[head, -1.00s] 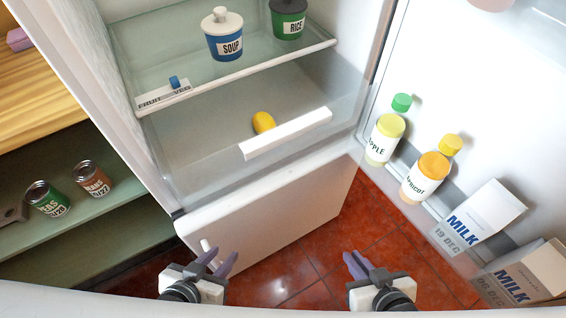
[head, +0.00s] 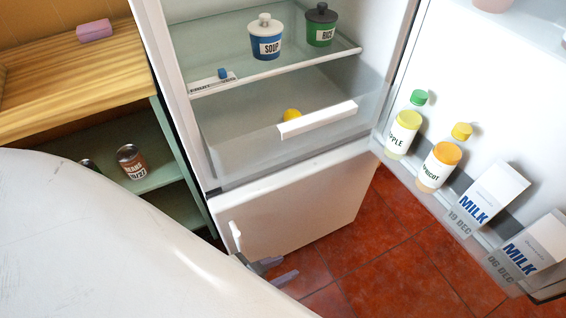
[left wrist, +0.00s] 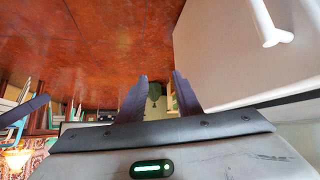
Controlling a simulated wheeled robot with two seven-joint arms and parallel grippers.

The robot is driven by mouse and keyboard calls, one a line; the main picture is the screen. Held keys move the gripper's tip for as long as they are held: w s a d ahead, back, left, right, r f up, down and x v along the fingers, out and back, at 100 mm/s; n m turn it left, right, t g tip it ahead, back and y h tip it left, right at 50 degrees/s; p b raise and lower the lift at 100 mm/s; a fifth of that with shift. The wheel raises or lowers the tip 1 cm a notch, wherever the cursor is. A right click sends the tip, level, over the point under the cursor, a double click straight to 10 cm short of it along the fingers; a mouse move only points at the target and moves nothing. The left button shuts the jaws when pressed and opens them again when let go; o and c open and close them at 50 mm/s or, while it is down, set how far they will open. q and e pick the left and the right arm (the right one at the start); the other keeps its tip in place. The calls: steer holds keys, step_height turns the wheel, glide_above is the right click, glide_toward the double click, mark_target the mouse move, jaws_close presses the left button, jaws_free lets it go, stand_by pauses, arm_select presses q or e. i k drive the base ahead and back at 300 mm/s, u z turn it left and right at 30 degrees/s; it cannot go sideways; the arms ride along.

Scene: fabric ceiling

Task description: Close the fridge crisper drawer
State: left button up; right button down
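The crisper drawer (head: 345,128) is the clear bin low in the open fridge, with a white handle bar (head: 318,120) on its front. It appears to stand out in front of the shelf above. A yellow lemon-like item (head: 291,115) lies inside it. My left gripper (head: 273,272) is at the lower middle of the head view, below the drawer by the lower white door, and mostly hidden. In the left wrist view its two dark fingers (left wrist: 160,98) are apart with nothing between them. My right gripper is out of view.
The fridge door with juice bottles (head: 438,166) and milk cartons (head: 492,197) stands open at right. The lower white door (head: 300,205) has a small upright handle (head: 235,236). A soup pot (head: 265,38) sits on the shelf above. Red tiled floor (head: 390,260) is clear.

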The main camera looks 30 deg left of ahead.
mark_target(292, 129)
steer(key=z, duration=0.4)
steer(key=k, duration=0.25)
steer(key=u, duration=1.2)
steer(key=i, duration=0.35)
steer(key=z, duration=0.05)
